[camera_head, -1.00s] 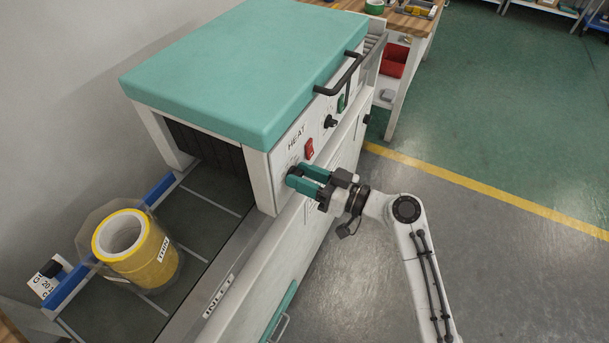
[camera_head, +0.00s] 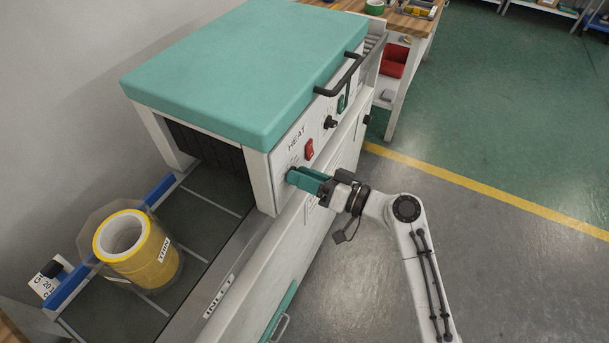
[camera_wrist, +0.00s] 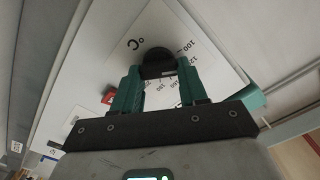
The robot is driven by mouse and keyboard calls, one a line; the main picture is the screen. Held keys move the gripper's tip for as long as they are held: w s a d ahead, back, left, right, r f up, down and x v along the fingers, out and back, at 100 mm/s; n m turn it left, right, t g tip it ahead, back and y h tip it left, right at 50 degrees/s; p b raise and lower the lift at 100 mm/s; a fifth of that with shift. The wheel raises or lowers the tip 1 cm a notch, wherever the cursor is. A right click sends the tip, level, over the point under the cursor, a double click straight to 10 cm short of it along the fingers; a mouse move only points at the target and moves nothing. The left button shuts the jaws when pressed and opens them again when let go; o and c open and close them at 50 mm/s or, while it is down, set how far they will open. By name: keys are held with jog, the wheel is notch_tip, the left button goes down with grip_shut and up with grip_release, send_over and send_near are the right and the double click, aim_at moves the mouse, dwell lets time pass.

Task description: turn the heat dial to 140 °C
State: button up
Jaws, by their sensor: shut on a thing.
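The heat dial is a round black knob (camera_wrist: 158,62) on a white scale plate marked °C, with printed numbers around it, in the wrist view. My gripper (camera_wrist: 157,72) has its two teal fingers shut on the knob, one on each side. In the head view my gripper (camera_head: 292,177) meets the front panel of the teal-topped machine (camera_head: 245,70), below the HEAT label. The fingers hide the dial there. Part of the scale is covered by the fingers, and the dial's exact setting cannot be read.
A red switch (camera_head: 309,149) sits just above my gripper, with a black knob (camera_head: 330,122) further along the panel. A black handle (camera_head: 341,74) juts from the hood. A yellow tape stack (camera_head: 138,252) stands on the inlet conveyor. The floor at the right is clear.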

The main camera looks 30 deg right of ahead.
jog(key=shift+d+f+m+p, duration=0.1)
jog(key=shift+m+p, duration=1.1)
jog(key=shift+m, duration=2.5)
jog(key=o, duration=1.1)
jog(key=shift+c, duration=0.2)
jog(key=b+v, duration=0.1)
jog(key=v, duration=0.9)
jog(key=shift+s+d+b, duration=0.25)
jog(key=shift+b, duration=0.15)
jog(key=shift+f, duration=0.15)
